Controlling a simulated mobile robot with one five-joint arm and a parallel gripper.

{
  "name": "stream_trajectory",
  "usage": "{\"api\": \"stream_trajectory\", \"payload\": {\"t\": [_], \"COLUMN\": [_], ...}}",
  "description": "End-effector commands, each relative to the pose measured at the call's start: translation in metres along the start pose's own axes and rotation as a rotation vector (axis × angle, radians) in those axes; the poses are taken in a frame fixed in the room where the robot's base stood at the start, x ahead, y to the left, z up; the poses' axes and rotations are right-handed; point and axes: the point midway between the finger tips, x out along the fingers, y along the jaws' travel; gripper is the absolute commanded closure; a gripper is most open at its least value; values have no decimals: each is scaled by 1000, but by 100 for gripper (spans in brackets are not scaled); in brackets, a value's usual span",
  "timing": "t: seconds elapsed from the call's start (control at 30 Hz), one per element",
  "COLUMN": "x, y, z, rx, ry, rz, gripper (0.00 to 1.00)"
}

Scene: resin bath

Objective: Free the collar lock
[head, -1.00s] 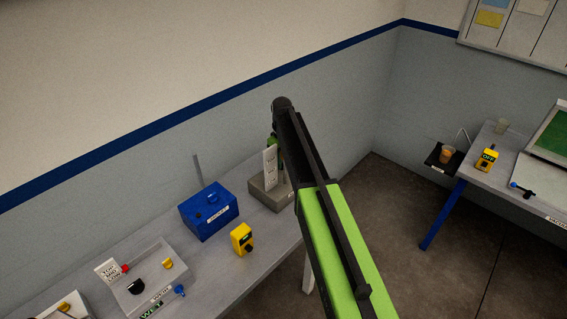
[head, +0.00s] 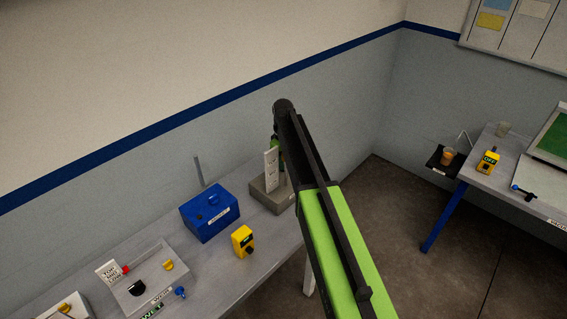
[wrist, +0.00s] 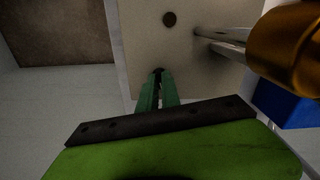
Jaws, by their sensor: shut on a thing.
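In the wrist view, the green fingers of my gripper (wrist: 158,88) are closed together over a pale beige-grey plate (wrist: 205,70). A small dark piece (wrist: 158,71) shows at their tips; most of it is hidden, and I cannot tell if it is the collar lock. A separate dark round spot (wrist: 170,18) is farther up the plate. An orange-bronze cylinder (wrist: 290,45) with metal rods (wrist: 222,42) is at the right, apart from the fingers.
A blue box (head: 210,215) and a yellow device (head: 243,241) stand left of the grey block on the bench. A grey tray (head: 150,285) with small knobs is nearer. At the right, another table holds a yellow box marked OFF (head: 488,160). Floor lies between.

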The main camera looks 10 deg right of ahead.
Motion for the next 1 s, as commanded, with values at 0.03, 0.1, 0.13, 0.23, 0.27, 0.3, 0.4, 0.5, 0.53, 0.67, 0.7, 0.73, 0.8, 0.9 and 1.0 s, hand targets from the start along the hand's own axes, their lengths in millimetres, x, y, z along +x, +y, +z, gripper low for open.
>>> {"api": "stream_trajectory", "payload": {"t": [0.03,0.1,0.13,0.23,0.27,0.3,0.4,0.5,0.53,0.67,0.7,0.73,0.8,0.9,1.0], "x": [0,0,0,0,0,0,0,0,0,0,0,0,-1,-1,-1], "y": [2,2,2,2,2,2,2,2,2,2,2,2,2,2,2], "z": [-1,-1,-1,-1,-1,-1,-1,-1,-1,-1,-1,-2,-2,-2,-2], "rx": [-38,-102,-131,-226,-255,-293,-388,-483,-512,-635,-673,-702,-768,-863,-956], "ry": [2,3,3,3,3,3,3,3,3,3,2,2,2,2,2], "rz": [5,5,5,6,6,6,6,7,7,7,7,7,7,7,8], "gripper": [100,100,100,100,100,100,100,100,100,100,100,100,100,100,100]}}
